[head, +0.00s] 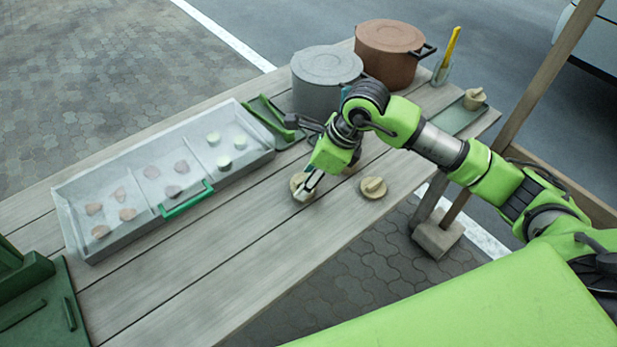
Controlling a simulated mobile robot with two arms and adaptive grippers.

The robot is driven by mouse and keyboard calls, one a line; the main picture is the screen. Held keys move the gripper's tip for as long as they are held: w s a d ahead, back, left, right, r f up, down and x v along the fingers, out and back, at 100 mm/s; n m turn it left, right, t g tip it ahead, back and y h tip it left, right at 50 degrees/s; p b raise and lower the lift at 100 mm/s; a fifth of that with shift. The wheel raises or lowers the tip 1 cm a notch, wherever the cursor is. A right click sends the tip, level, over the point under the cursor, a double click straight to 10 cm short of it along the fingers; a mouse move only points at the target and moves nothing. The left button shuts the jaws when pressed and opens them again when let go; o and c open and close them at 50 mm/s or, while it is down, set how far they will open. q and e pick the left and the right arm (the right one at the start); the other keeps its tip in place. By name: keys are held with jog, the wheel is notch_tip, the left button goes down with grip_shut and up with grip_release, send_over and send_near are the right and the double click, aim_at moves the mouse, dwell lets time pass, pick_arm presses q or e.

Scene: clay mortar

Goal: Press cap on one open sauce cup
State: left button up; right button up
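My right gripper (307,190) reaches in from the right and points down at the wooden table. Its fingertips are at a small round beige piece (297,181), and partly cover it. I cannot tell if they grip it. A second beige piece (373,187) with a raised ridge on top, like a cap on a cup, stands to the right near the table's front edge. Another beige piece (352,167) is mostly hidden behind the gripper. A similar one (475,98) stands on a green tray at the far right. I cannot tell which cup is open. My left gripper is out of view.
A clear-walled tray (77,238) with a green handle (187,198) holds several pinkish and pale pieces. A grey pot (326,75) and a brown pot (389,50) stand behind my arm. Green holders flank the tray. The table's front middle (215,285) is clear.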

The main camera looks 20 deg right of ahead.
jog(key=o, duration=1.3)
jog(key=shift+r, duration=0.1)
jog(key=shift+r+p, duration=1.85)
jog(key=shift+r, duration=1.1)
grip_shut()
jog(key=shift+f, duration=0.2)
jog(key=shift+f+b, duration=1.8)
jog(key=shift+b, duration=0.1)
